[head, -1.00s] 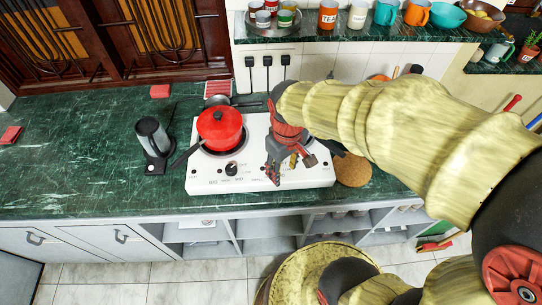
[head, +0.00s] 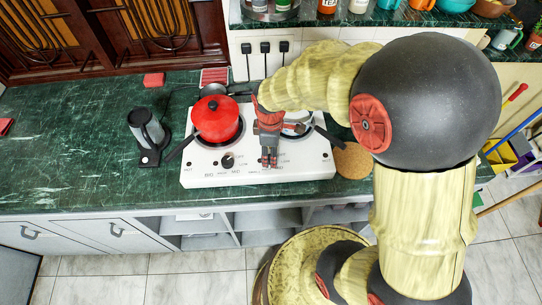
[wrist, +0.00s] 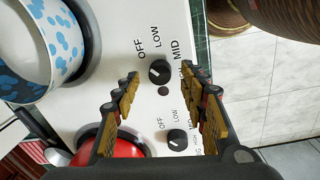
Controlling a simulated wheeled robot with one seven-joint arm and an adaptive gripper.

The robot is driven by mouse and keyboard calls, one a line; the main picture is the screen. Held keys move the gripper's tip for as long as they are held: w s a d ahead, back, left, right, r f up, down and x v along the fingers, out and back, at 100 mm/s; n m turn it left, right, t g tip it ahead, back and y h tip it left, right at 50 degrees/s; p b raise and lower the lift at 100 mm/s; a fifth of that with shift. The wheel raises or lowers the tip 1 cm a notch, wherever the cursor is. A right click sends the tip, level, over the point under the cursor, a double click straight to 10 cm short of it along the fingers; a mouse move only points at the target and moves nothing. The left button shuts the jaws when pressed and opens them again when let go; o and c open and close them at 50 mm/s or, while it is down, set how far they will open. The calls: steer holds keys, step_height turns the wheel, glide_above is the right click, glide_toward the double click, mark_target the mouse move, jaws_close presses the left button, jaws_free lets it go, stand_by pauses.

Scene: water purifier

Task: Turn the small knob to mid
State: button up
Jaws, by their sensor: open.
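The small knob (wrist: 160,72) is a round black knob on the white stove (wrist: 100,30), with OFF, LOW and MID printed around it. In the wrist view it lies between and just beyond the fingertips of my gripper (wrist: 160,88), which is open and empty. I cannot tell whether a finger touches it, or exactly where its pointer is. In the head view my gripper (head: 268,163) hangs over the right front of the stove (head: 210,177) and hides this knob. The big knob (head: 228,160) is to the left; it also shows in the wrist view (wrist: 177,138).
A red pot (head: 215,118) stands on the left burner. A white pot with blue spots (wrist: 62,75) is near the small knob. A grey jug-like thing (head: 147,130) stands left of the stove. A round cork mat (head: 353,161) lies to its right. The left counter is mostly clear.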

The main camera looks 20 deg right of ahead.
steer(key=shift+f, duration=0.9)
steer(key=c, duration=0.3)
steer(key=c, duration=0.7)
jaws_close()
